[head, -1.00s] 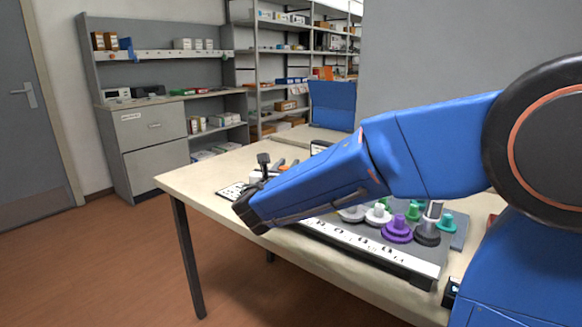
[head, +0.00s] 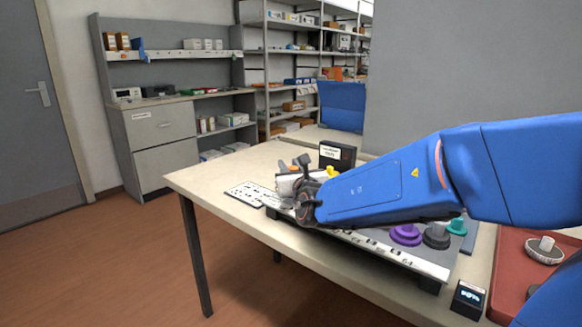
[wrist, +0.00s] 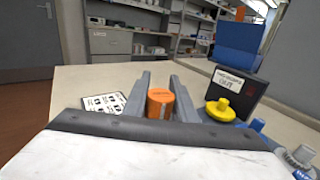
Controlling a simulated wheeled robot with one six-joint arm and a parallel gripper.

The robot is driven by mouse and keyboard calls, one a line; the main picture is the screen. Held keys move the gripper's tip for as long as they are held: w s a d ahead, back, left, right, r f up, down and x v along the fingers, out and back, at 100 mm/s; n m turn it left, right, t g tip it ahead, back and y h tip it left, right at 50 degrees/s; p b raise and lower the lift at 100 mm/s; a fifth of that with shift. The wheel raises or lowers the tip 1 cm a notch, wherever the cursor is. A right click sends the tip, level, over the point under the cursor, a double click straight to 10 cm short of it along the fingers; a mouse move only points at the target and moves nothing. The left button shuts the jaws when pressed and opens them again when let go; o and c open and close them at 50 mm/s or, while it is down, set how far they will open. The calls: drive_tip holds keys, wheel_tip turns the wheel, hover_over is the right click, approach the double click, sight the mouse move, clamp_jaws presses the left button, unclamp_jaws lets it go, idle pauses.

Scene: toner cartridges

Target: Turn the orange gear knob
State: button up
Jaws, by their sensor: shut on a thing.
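The orange gear knob (wrist: 160,104) stands between the two grey fingers of my gripper (wrist: 161,85) in the wrist view. The gripper is shut on it, with a finger along each side. The knob's top and near side show, with a pale mark on the side; its base is hidden behind the gripper body.
A yellow knob (wrist: 220,109) stands right of the gripper, before a black box (wrist: 236,90) with a white label. Blue and grey knobs are farther right. A white printed card (wrist: 104,103) lies left. Purple (head: 405,235) and dark knobs stand nearer on the panel; a red tray (head: 507,275) is right.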

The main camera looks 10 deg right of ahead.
drive_tip(key=shift+a+y, duration=0.2)
drive_tip(key=shift+y, duration=0.1)
idle(0.4)
drive_tip(key=o, duration=1)
drive_tip(key=shift+r, duration=0.1)
drive_tip(key=shift+o, duration=0.2)
drive_tip(key=shift+s, duration=0.1)
